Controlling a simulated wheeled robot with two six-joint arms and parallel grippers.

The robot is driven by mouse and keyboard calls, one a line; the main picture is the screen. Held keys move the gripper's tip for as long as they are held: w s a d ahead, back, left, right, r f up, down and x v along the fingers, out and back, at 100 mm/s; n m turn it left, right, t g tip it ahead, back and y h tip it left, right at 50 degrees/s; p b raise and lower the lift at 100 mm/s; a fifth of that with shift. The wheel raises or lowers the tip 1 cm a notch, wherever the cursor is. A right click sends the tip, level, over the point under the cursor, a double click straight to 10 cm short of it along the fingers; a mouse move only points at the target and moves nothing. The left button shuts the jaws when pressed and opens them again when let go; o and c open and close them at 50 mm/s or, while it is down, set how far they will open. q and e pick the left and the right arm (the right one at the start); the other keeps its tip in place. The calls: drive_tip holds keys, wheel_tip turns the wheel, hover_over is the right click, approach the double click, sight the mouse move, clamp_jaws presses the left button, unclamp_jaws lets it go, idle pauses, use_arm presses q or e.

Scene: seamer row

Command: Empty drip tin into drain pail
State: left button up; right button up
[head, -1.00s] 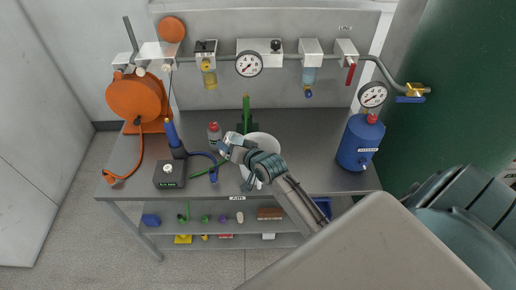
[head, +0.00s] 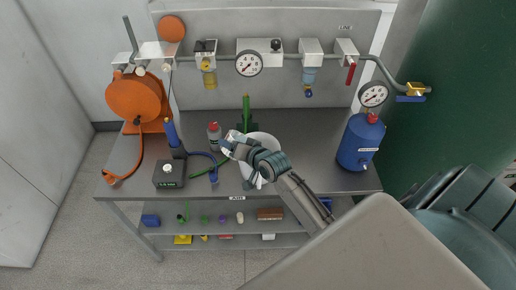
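A white round vessel (head: 270,143), which looks like the drain pail, stands on the bench, partly hidden under my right arm. My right gripper (head: 228,146) is over the left side of this vessel, beside a grey bottle with a red cap (head: 214,135). A small pale grey piece shows at its fingertips. I cannot tell whether that is the drip tin or part of the gripper, nor whether the fingers are open or shut. I cannot make out the drip tin elsewhere. My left gripper is not in view.
A blue tank with a gauge (head: 360,143) stands at the bench's right. An orange hose reel (head: 138,98), a black box (head: 168,174) and a blue-handled tool (head: 174,140) stand left. A pipe with regulators (head: 209,65) runs along the back. The bench (head: 318,130) is clear right of the vessel.

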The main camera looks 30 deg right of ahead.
sight(236, 136)
drive_tip(key=shift+d+r+m+b, duration=0.2)
drive_tip(key=shift+m+b, duration=0.1)
drive_tip(key=shift+b, duration=0.05)
idle(0.6)
drive_tip(key=shift+d+r+m+t+y+b, duration=0.25)
drive_tip(key=shift+r+m+y+b, duration=0.5)
drive_tip(key=shift+m+y+b, duration=0.4)
idle(1.7)
drive_tip(key=shift+d+f+m+t+y+b, duration=0.2)
drive_tip(key=shift+f+m+b, duration=0.35)
drive_tip(key=shift+b, duration=1)
drive_tip(key=shift+d+r+m+y, duration=0.25)
drive_tip(key=shift+d+m, duration=0.15)
drive_tip(key=shift+d, duration=0.1)
drive_tip(key=shift+d+r+m+y, duration=0.1)
drive_tip(key=shift+d+r+m, duration=0.1)
drive_tip(key=shift+d+m, duration=0.25)
drive_tip(key=shift+d+f+m+t+y+b, duration=0.3)
drive_tip(key=shift+f+m+t+b, duration=0.3)
drive_tip(key=shift+b, duration=0.55)
idle(0.6)
